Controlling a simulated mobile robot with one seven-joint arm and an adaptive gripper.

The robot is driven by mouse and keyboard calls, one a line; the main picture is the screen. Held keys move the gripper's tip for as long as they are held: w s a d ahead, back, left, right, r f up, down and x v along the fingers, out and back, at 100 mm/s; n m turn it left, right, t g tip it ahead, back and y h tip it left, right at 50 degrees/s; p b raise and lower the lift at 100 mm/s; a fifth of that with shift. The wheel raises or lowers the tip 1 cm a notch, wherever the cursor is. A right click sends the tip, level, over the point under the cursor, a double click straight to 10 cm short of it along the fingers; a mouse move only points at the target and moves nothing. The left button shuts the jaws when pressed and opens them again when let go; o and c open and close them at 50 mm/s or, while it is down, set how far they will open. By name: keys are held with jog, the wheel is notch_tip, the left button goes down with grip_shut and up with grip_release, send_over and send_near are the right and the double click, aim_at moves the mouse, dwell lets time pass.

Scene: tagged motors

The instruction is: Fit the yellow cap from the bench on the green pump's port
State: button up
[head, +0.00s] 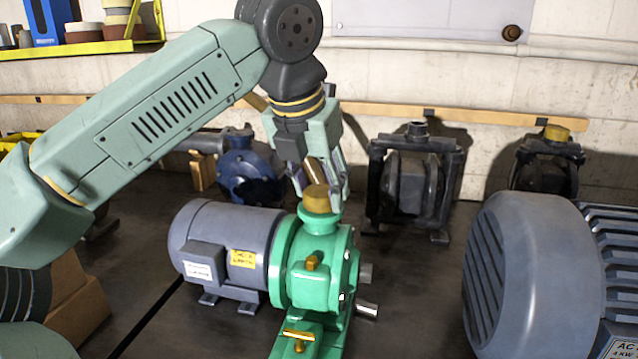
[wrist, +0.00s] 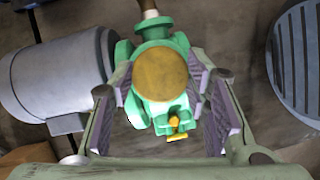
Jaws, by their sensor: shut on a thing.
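The green pump (head: 312,273) stands on the bench, joined to a grey motor (head: 225,240). Its port (head: 318,224) points up. The yellow cap (head: 318,199) is right on top of the port, upright and in line with it; I cannot tell whether it is fully seated. My gripper (head: 320,190) reaches down from above, shut on the cap with one finger on each side. In the wrist view the cap (wrist: 160,73) is a round yellow-brown disc between the finger pads, covering the port opening. The green pump (wrist: 128,52) shows around and below it.
A large grey motor (head: 535,265) fills the front right. Behind stand a blue pump (head: 247,172), a dark pump (head: 415,180) and another dark pump (head: 545,172) with a yellow top. A yellow shelf (head: 85,48) is at upper left. Dark bench (head: 420,290) is bare right of the green pump.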

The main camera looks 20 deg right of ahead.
jog(key=shift+f, duration=0.15)
jog(key=o, duration=0.8)
jog(key=shift+r+p, duration=2.25)
jog(key=shift+r, duration=0.8)
jog(key=v, duration=1.2)
